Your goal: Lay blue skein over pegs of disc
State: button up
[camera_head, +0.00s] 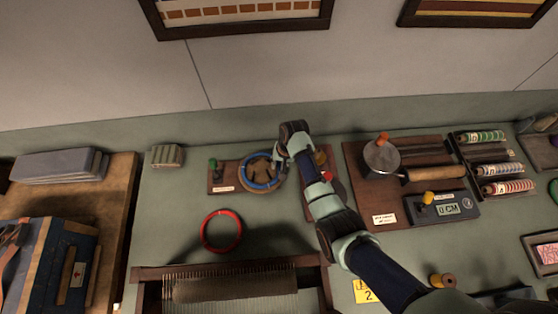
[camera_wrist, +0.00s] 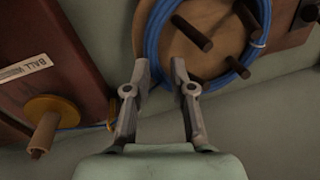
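The blue skein (camera_head: 247,163) lies as a ring on the round wooden disc (camera_head: 262,187) near the back wall. In the wrist view the skein (camera_wrist: 154,32) runs around the outside of the dark pegs (camera_wrist: 190,33) that show, near the rim of the disc (camera_wrist: 201,58); the top of the ring is cut off. A pale tie shows on its right side. My gripper (camera_wrist: 160,70) is open, with nothing between its fingers, beside the lower left edge of the disc. In the head view my wrist is just right of the disc and hides the fingertips.
A red ring (camera_head: 221,231) lies on the counter in front of the disc. A reddish board (camera_wrist: 62,45) with a yellow spool (camera_wrist: 55,107) stands close left of my gripper in the wrist view. A loom (camera_head: 230,284) is at the front. Bare counter surrounds the red ring.

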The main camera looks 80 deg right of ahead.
jog(key=shift+o, duration=1.4)
notch_tip(320, 180, up, 12)
jog(key=s, duration=0.2)
jog(key=shift+s+d, duration=0.15)
jog(key=shift+s, duration=0.05)
jog(key=shift+f, duration=0.15)
